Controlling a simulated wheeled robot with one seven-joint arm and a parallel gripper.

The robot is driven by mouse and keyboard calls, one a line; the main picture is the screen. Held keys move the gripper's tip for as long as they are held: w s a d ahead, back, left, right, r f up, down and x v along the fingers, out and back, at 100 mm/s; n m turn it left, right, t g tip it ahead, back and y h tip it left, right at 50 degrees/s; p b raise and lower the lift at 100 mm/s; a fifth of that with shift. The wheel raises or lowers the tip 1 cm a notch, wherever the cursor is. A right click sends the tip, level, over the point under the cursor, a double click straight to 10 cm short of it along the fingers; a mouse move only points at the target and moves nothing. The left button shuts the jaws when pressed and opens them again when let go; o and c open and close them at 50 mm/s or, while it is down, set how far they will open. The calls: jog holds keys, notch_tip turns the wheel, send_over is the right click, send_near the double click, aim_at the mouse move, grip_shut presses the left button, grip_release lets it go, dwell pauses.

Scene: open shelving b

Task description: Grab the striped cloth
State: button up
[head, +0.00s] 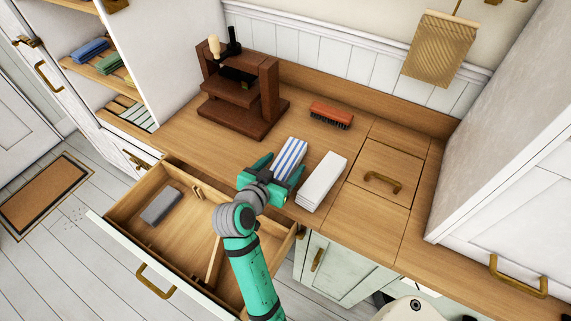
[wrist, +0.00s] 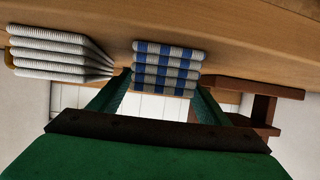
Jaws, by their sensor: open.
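The blue-and-white striped cloth (head: 291,152) lies folded on the wooden counter, left of a plain white folded cloth (head: 321,181). My gripper (head: 281,170) is open at the near end of the striped cloth. In the wrist view the striped cloth (wrist: 167,66) shows its folded layers in line with the gap between my fingers (wrist: 160,88), one finger towards each side. The cloth is not gripped. I cannot tell whether the fingers touch it. My gripper hides its near end in the head view.
The white cloth (wrist: 58,55) is close beside one finger in the wrist view. A brown wooden stand (head: 240,98) and a brush (head: 331,114) are farther back. An open drawer (head: 120,212) holding a grey item (head: 161,206) lies below my arm.

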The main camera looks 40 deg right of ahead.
jog(key=shift+d+f, duration=0.1)
jog(key=shift+d, duration=0.1)
jog(key=c, duration=1.2)
jog(key=shift+o, duration=0.2)
